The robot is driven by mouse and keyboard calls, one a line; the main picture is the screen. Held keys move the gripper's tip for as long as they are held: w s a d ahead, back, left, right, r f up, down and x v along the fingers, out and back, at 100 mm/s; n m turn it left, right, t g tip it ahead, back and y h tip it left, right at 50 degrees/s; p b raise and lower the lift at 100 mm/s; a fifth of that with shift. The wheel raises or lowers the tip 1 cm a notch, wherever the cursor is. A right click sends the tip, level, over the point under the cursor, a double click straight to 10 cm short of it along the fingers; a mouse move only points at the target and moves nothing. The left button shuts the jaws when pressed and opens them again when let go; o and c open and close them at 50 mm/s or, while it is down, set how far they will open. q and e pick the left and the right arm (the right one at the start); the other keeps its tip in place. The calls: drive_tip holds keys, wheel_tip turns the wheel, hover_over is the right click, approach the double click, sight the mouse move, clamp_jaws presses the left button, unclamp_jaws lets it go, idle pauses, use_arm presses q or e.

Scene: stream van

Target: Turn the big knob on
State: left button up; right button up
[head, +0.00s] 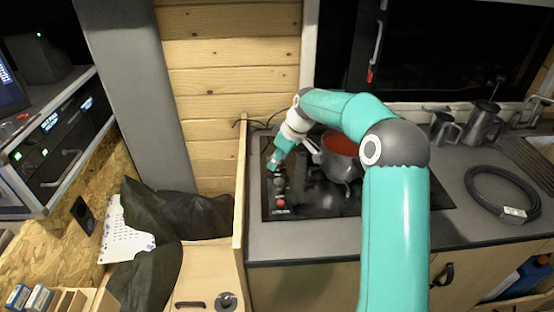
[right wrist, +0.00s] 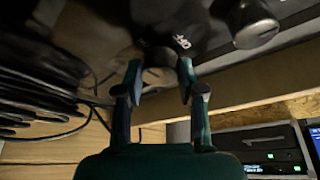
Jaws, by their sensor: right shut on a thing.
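The big knob (right wrist: 160,76) shows in the right wrist view as a dark round shape between my fingertips, with white "OFF" lettering beside it. My right gripper (right wrist: 160,88) is shut on it, one finger on each side. In the head view my right gripper (head: 273,165) reaches down to the left end of the black hob (head: 310,207), and it hides the knob there. Which way the knob points cannot be seen. My left gripper is in neither view.
Another knob (right wrist: 255,25) is close by in the right wrist view. A red button (head: 280,202) sits further forward on the hob. A grey pot with red inside (head: 343,165) stands right of my gripper. A wooden partition (head: 239,205) borders the hob's left.

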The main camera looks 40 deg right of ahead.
drive_tip(key=shift+w+r, duration=0.15)
drive_tip(key=o, duration=1.1)
drive_tip(key=shift+o, duration=0.2)
drive_tip(key=v, duration=1.1)
drive_tip(key=shift+s+r, duration=0.25)
drive_tip(key=shift+r, duration=0.05)
